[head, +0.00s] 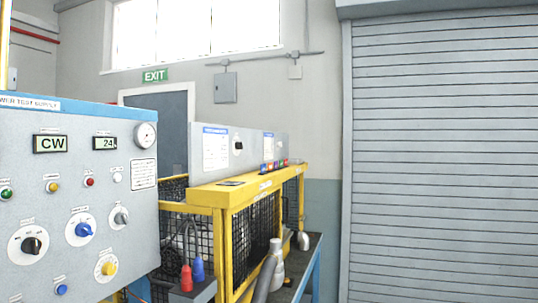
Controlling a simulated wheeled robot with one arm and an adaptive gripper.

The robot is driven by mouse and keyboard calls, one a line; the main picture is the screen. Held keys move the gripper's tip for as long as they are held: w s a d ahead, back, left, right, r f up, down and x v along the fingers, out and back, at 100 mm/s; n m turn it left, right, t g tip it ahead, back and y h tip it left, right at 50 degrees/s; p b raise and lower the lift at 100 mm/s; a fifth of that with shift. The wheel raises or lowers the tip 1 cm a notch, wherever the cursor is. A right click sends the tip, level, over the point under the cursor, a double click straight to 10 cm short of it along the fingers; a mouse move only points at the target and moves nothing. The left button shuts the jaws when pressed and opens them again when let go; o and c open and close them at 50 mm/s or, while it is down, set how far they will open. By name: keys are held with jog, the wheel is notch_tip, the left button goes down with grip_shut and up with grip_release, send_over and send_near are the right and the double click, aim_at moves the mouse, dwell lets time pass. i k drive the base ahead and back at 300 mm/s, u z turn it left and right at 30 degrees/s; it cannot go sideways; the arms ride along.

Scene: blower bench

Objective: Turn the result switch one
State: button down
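A grey control panel (75,190) fills the left side, with several rotary switches: a black knob (33,245), a blue knob (83,230), a grey knob (121,217) and a yellow knob (107,268). A second grey panel (262,150) farther back carries one black rotary knob (237,145). The labels by the knobs are too small to read, so I cannot tell which is result switch one. My gripper is not in view.
The left panel has two displays, reading CW (50,144) and about 24 (105,143). A yellow-framed mesh guard (228,250) stands in the middle. Red (186,278) and blue (198,268) plugs stand before it. A roller shutter (440,150) closes the right.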

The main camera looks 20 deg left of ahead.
aim_at(239, 146)
jog(key=u, duration=0.1)
jog(key=i, duration=0.75)
jog(key=u, duration=1)
jog(key=i, duration=0.55)
jog(key=z, duration=1.15)
jog(key=i, duration=1.25)
jog(key=u, duration=2.1)
